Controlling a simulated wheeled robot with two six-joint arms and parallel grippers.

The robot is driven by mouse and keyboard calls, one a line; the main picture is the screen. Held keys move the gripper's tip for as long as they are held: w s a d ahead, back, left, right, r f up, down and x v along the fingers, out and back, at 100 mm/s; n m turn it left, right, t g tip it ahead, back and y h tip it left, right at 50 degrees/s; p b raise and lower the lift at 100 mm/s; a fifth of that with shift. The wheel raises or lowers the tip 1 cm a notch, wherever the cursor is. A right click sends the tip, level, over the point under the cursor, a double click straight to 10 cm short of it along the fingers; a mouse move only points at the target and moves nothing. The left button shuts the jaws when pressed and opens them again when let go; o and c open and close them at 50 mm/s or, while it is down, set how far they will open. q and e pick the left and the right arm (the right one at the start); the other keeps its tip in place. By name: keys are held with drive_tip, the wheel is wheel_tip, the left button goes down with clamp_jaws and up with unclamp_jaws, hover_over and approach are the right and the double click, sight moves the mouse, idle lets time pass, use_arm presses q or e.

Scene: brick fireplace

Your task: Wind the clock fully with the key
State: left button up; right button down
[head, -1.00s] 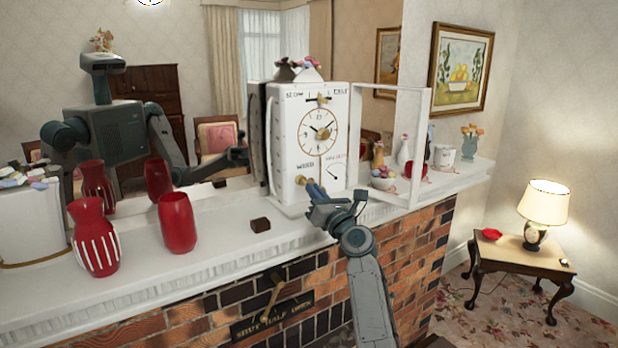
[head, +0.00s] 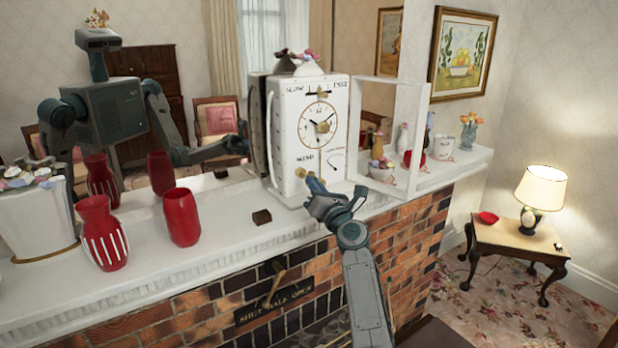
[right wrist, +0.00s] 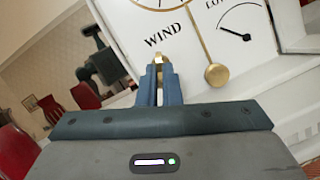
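The white clock (head: 285,130) stands upright on the mantel, with a gold-ringed dial (head: 321,127) and its framed door swung open to the right. The brass key (head: 301,172) sits at the front below the word WIND; it also shows in the right wrist view (right wrist: 158,60). My right gripper (head: 314,182) is at the clock's lower front. In the right wrist view its blue fingers (right wrist: 159,84) are closed around the key. A gauge (right wrist: 240,32) with a black needle and a brass pendulum (right wrist: 216,76) are to the right of the key. My left gripper is not in view.
The open door frame (head: 417,140) stands close right of my right gripper. A mirror behind reflects me.

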drive_tip(key=shift+r+m+h+p, duration=0.15)
drive_tip(key=shift+m+h+p, duration=0.15)
drive_tip(key=shift+m+p, duration=0.4)
drive_tip(key=shift+m+b, duration=0.35)
drive_tip(key=shift+m, duration=0.25)
drive_tip(key=shift+m+h, duration=0.7)
drive_tip(key=shift+m, duration=0.8)
drive_tip(key=c, duration=1.1)
unclamp_jaws()
drive_tip(key=shift+a, duration=0.1)
drive_tip(key=shift+o, duration=0.2)
